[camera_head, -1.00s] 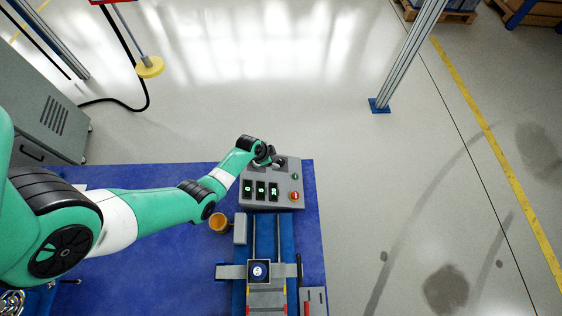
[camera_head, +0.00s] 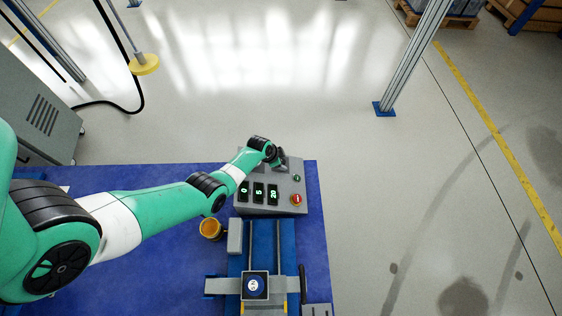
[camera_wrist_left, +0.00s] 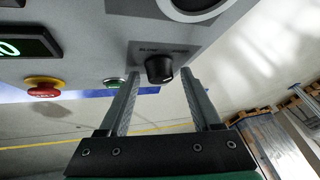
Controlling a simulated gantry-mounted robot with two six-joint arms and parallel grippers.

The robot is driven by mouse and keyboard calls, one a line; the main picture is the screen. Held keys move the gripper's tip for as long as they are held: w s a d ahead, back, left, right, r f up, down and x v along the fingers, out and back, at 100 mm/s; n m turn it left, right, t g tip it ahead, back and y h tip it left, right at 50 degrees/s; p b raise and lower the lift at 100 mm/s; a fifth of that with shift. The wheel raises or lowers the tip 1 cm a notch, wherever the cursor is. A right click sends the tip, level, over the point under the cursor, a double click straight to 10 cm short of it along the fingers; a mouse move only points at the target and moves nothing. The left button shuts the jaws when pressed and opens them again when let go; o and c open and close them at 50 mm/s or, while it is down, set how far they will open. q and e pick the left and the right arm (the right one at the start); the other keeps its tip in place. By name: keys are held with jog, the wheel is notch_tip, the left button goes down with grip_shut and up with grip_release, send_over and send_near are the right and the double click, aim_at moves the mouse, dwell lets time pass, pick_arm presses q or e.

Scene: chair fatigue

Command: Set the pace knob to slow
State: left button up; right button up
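The grey control box (camera_head: 287,207) stands on the blue bench top and carries three green-lit displays, a green button and a red button. My left gripper (camera_wrist_left: 160,76) is open, with one fingertip on each side of the knob and visible gaps between. In the head view my left gripper (camera_head: 281,157) is at the box's far edge and hides the knob. My right gripper is not in view.
In the left wrist view, the red button (camera_wrist_left: 43,87) and green button (camera_wrist_left: 114,83) are left of the fingers. A round dark-faced fixture (camera_wrist_left: 194,5) is above the knob.

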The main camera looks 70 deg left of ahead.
pick_arm(q)
grip_shut()
